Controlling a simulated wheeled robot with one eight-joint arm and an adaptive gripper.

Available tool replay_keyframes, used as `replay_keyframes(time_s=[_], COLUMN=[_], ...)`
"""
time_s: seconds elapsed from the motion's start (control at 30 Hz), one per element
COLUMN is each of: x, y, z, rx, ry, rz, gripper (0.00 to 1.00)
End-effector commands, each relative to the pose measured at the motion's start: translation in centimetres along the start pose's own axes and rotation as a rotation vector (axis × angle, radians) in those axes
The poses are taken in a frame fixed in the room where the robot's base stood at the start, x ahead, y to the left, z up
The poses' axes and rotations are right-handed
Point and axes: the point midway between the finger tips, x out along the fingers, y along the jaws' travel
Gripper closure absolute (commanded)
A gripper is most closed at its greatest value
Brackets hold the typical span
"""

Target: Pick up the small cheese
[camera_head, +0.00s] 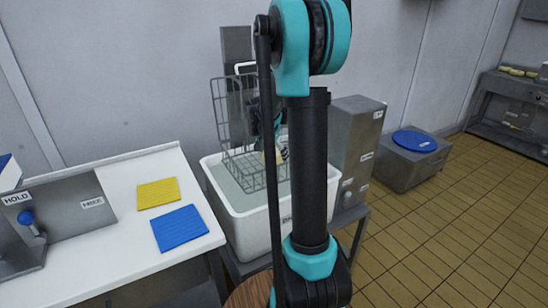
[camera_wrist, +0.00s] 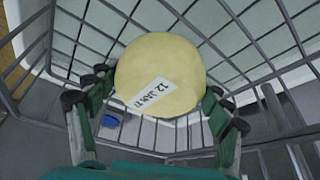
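The small cheese (camera_wrist: 158,62) is a round, pale yellow wheel with a white, handwritten date label. It lies inside the wire basket (camera_wrist: 285,45). My gripper (camera_wrist: 158,88) reaches into the basket with its fingers apart, one on each side of the cheese. The fingertips are close to the cheese's edges; I see no clear contact. The basket (camera_head: 221,112) is at the white tub (camera_head: 238,215).
The basket's wire walls surround my gripper closely. A white table (camera_head: 120,240) at left holds a yellow mat (camera_head: 158,192) and a blue mat (camera_head: 180,228). Grey metal boxes (camera_head: 358,140) stand right of the tub, one topped by a blue disc (camera_head: 414,141). Tiled floor is open at right.

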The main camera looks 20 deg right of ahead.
Motion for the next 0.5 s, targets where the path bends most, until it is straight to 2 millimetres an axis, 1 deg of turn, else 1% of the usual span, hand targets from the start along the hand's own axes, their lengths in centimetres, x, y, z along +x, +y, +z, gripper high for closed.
replay_keyframes(time_s=[0.03, 0.3, 0.5], x=[-0.01, -0.01, -0.04], y=[-0.01, -0.01, 0.00], z=[0.01, 0.00, -0.01], rx=[0.000, 0.000, 0.000], ry=[0.000, 0.000, 0.000], rz=[0.000, 0.000, 0.000], gripper=[0.33, 0.67, 0.67])
